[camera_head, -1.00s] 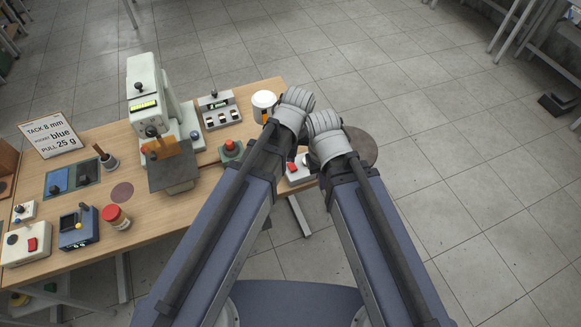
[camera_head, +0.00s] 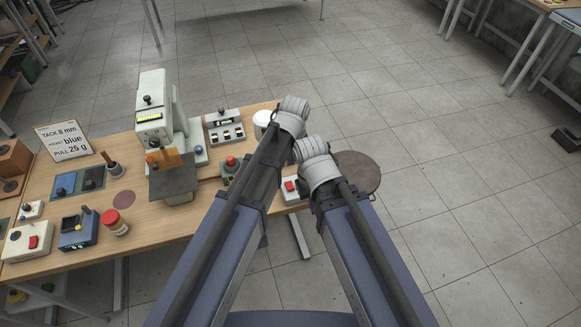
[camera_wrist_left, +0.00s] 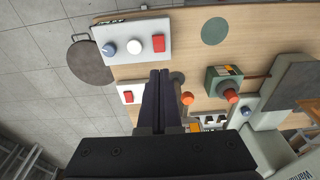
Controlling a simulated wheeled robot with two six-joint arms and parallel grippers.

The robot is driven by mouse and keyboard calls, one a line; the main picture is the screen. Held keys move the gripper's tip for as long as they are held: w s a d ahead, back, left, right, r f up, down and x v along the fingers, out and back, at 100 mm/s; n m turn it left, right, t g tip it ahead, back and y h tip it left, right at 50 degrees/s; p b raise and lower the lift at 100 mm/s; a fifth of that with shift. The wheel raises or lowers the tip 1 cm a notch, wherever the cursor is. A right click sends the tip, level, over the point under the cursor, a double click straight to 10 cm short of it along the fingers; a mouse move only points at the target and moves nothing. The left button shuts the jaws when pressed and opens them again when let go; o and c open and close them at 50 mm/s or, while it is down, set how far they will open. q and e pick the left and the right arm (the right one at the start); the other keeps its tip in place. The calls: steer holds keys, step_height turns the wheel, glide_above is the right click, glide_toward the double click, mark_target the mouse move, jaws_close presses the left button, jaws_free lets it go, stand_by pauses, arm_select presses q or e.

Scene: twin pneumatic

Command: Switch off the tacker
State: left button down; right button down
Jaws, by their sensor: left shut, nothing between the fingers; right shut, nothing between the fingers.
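A tall white machine (camera_head: 152,105) with a yellow-green display and black knob stands at the back of the table; I take it as the tacker. Its base shows at the right of the left wrist view (camera_wrist_left: 262,118). My left gripper (camera_wrist_left: 160,76) is shut and empty, over the table between a small white box with a red switch (camera_wrist_left: 129,95) and an orange-red button (camera_wrist_left: 188,98). A larger white box (camera_wrist_left: 125,28) carries blue and white knobs and a red rocker; my arm partly covers it in the head view (camera_head: 290,196). My right gripper (camera_head: 316,160) is beside the left; its fingertips are hidden.
A green box (camera_wrist_left: 215,74) with a red button stands beside the machine. A sign (camera_head: 63,140) and several control boxes occupy the left. A round dark disc (camera_head: 357,172) is at the right edge.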

arm_select(q)
steer(key=b, duration=1)
glide_above(291, 189)
steer(key=w, duration=0.1)
steer(key=f, duration=1)
steer(key=shift+w+a+f, duration=0.15)
steer(key=shift+w+a, duration=0.05)
steer(key=shift+a, duration=0.1)
steer(key=shift+s+d+f+b, duration=0.1)
steer(key=shift+s+f+b, duration=0.15)
steer(key=shift+f+b, duration=0.25)
steer(key=shift+s+d+f+b, duration=0.1)
steer(key=shift+s+f+b, duration=0.15)
steer(key=shift+f+b, duration=0.2)
steer(key=shift+s+f+b, duration=0.2)
steer(key=shift+f+b, duration=0.2)
steer(key=shift+f, duration=0.05)
steer(key=shift+s+d+f+t+b, duration=0.1)
steer(key=shift+s+f+t+b, duration=0.4)
steer(key=shift+b, duration=0.3)
steer(key=shift+w+d+r, duration=0.1)
steer(key=shift+r, duration=0.05)
steer(key=shift+w, duration=0.1)
